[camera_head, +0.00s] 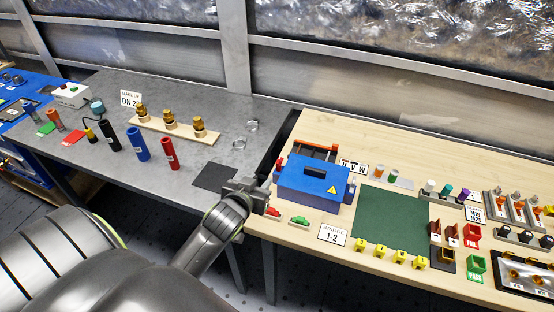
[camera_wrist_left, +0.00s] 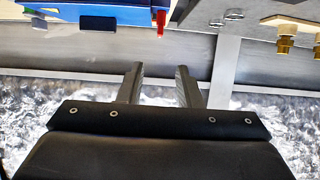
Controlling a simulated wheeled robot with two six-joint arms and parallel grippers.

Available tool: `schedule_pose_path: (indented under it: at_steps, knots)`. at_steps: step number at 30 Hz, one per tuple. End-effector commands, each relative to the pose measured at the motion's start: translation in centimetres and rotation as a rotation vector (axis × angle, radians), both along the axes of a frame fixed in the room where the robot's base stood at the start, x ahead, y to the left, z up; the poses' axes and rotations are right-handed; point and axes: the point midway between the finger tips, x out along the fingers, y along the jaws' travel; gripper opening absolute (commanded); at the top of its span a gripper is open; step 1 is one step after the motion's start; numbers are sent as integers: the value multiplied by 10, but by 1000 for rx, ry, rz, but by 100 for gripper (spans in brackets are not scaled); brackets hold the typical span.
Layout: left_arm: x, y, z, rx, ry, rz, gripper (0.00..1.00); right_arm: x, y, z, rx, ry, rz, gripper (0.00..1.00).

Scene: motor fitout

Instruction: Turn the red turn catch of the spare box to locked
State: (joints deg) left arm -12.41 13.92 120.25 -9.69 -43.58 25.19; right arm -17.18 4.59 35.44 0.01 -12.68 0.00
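A blue box (camera_head: 313,182) with a yellow warning label stands on the wooden table; I take it to be the spare box. A small red piece (camera_head: 279,164), probably the red turn catch, shows at its left end. In the left wrist view the blue box (camera_wrist_left: 95,14) is at the top, with a red peg (camera_wrist_left: 160,22) at its right end. My left gripper (camera_head: 262,192) is just left of the box, apart from it. Its two fingers (camera_wrist_left: 160,82) are spread and empty, with the red peg beyond them. My right gripper is not in view.
Red and green pieces (camera_head: 299,220) lie at the table's front edge by my left gripper. A BRIDGE 12 sign (camera_head: 332,235) and a green mat (camera_head: 391,219) are to the right. A grey bench (camera_head: 225,150) with cylinders is left, beyond a gap.

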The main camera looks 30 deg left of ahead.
Motion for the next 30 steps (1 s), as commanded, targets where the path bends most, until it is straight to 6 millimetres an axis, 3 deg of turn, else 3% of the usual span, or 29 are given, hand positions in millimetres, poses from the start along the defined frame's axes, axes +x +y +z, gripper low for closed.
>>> schedule_pose_path:
  at_steps: [15, 30]
  knots:
    - [71, 17, -28, 1, -1, 0, 32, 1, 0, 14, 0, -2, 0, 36]
    - [127, 30, -52, 1, -1, 0, 32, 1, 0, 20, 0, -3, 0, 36]
